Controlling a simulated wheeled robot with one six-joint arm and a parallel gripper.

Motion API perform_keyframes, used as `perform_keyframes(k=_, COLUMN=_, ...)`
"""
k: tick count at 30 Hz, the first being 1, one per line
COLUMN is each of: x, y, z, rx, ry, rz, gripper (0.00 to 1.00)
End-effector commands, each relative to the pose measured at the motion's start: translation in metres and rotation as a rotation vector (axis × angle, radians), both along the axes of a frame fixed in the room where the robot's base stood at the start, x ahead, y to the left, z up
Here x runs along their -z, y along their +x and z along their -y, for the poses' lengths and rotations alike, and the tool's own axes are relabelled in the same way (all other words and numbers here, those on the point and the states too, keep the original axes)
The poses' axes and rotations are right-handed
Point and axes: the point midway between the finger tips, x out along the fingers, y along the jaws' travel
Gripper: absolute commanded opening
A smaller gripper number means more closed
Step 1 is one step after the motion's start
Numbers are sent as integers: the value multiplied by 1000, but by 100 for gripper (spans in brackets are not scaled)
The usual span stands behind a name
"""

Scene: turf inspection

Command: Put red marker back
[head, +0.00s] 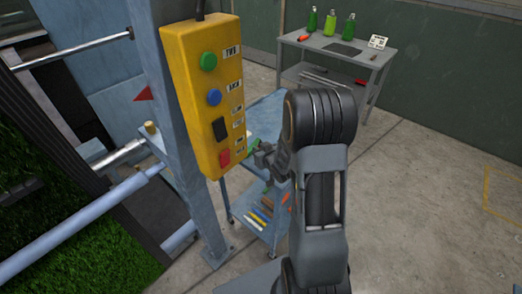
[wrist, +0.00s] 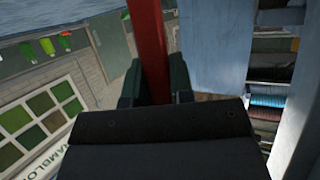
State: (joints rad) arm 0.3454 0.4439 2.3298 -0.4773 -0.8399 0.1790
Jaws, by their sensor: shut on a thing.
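My gripper (wrist: 154,88) is shut on a red bar-shaped thing, taken as the red marker (wrist: 149,40); it runs upward from between the dark fingers and out of the top of the wrist view. In the head view my gripper (head: 258,160) is beside the lower right of the yellow control box, and the held marker cannot be made out there. A small red triangle (head: 143,94) shows left of the blue-grey post; I cannot tell whether it is part of the marker.
The yellow control box (head: 205,95) hangs on the post (head: 175,110), close to my gripper. A blue cart (head: 240,222) with several tools stands below. A grey table (head: 345,57) with green bottles is at the back. Rollers and turf (head: 75,225) are left.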

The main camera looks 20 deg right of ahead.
Motion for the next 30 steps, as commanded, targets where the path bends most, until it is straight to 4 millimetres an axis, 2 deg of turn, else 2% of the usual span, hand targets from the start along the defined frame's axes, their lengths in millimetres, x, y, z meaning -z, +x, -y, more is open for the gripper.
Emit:
perform_keyframes(k=10, x=5, y=0, z=0, rx=0, ry=0, rz=0, gripper=1)
perform_keyframes(k=11, x=5, y=0, z=0, rx=0, ry=0, rz=0, gripper=23)
perform_keyframes(k=19, x=4, y=0, z=0, rx=1, ry=1, rz=0, gripper=47)
perform_keyframes(k=30, x=-4, y=-1, z=0, rx=0, ry=0, rz=0, gripper=47)
